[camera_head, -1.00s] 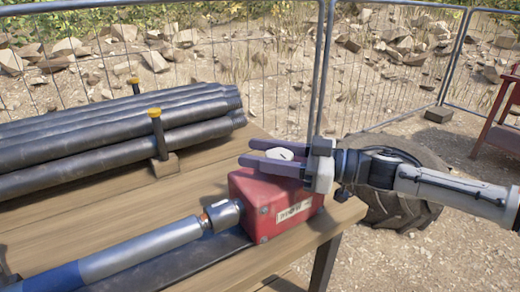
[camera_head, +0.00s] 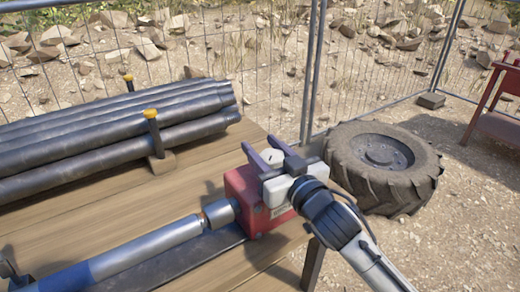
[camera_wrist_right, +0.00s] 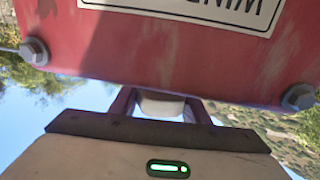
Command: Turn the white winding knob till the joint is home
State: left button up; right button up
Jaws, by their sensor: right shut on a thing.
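The white winding knob (camera_head: 272,157) sits on top of the red box (camera_head: 240,188) at the table's right end. My right gripper (camera_head: 259,143) is shut on the knob, with one finger on each side. In the right wrist view the knob (camera_wrist_right: 160,104) shows between the two fingers, below the red face with its label. A silver pipe (camera_head: 150,246) lies in a dark channel and runs up to the metal socket (camera_head: 220,212) on the box's left side. A thin orange ring (camera_head: 203,219) shows where they meet; any gap is too small to tell. My left gripper is not in view.
A stack of dark pipes (camera_head: 100,135) lies on the wooden table (camera_head: 130,212) behind the channel, held by yellow-topped posts (camera_head: 152,130). A large tyre (camera_head: 382,165) lies on the ground to the right. A wire fence (camera_head: 270,70) stands behind.

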aim_at(276, 165)
jog(key=shift+w+d+m+t+h+b, duration=0.1)
jog(key=shift+d+m+t+h+b, duration=0.1)
jog(key=shift+m+t+h, duration=0.4)
jog(key=shift+w+d+m+t+h+b, duration=0.1)
jog(key=shift+d+m+t+h, duration=0.1)
jog(key=shift+m+h, duration=0.65)
jog(key=shift+r+n+h, duration=0.15)
jog(key=shift+n+h, duration=0.1)
jog(key=o, duration=1)
jog(key=shift+o, duration=0.2)
jog(key=v, duration=1)
jog(key=shift+s, duration=0.15)
